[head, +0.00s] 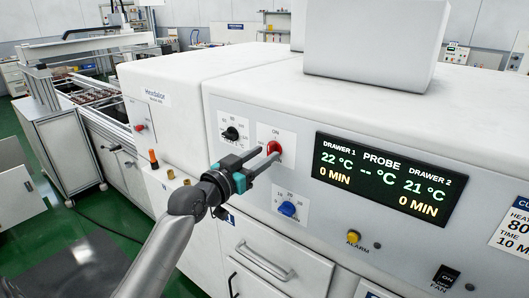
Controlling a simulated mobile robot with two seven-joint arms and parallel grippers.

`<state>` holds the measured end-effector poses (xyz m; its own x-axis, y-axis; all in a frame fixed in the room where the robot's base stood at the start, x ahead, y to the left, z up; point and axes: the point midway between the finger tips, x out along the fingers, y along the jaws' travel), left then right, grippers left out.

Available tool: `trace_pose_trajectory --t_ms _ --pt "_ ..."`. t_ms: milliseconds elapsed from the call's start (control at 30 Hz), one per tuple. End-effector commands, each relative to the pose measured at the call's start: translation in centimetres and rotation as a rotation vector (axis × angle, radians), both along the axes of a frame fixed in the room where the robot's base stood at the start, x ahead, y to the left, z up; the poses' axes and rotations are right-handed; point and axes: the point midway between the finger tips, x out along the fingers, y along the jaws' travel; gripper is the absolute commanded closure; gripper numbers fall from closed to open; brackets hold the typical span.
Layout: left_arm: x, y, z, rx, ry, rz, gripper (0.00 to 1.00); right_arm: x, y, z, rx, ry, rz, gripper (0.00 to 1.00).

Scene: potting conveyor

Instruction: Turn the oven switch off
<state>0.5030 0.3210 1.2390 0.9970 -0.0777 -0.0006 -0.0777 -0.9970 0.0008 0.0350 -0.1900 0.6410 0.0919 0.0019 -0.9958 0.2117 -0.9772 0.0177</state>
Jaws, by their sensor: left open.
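The red oven switch (275,147) sits on a white plate marked "ON" on the oven's (300,118) sloped front panel, left of the display. My left gripper (269,153) reaches up to it from the lower left. Its two grey fingers are apart, with their tips at the left and lower side of the red switch. I cannot tell whether they touch it. The fingertips partly hide the switch and the lower part of its plate, so its setting is unclear. My right gripper is not in view.
A black knob (231,133) is to the left of the switch and a blue knob (288,209) below it. The lit display (380,178) is on the right. A yellow alarm button (353,236) and a black fan switch (446,276) are lower. A drawer handle (265,262) sticks out below.

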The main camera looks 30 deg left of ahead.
Motion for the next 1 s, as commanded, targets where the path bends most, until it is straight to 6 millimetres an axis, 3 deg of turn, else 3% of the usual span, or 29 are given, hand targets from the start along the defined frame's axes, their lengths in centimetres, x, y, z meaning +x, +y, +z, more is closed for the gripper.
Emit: trace_pose_trajectory --t_ms 467,900,1000 --pt "1.14 -0.11 0.03 0.001 0.0 0.0 0.53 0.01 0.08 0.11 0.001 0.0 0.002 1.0" --pt "1.12 -0.1 0.02 0.001 0.0 0.0 1.0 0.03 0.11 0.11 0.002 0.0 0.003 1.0" --pt "1.12 -0.1 0.02 0.001 0.0 0.0 1.0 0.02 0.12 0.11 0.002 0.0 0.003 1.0"
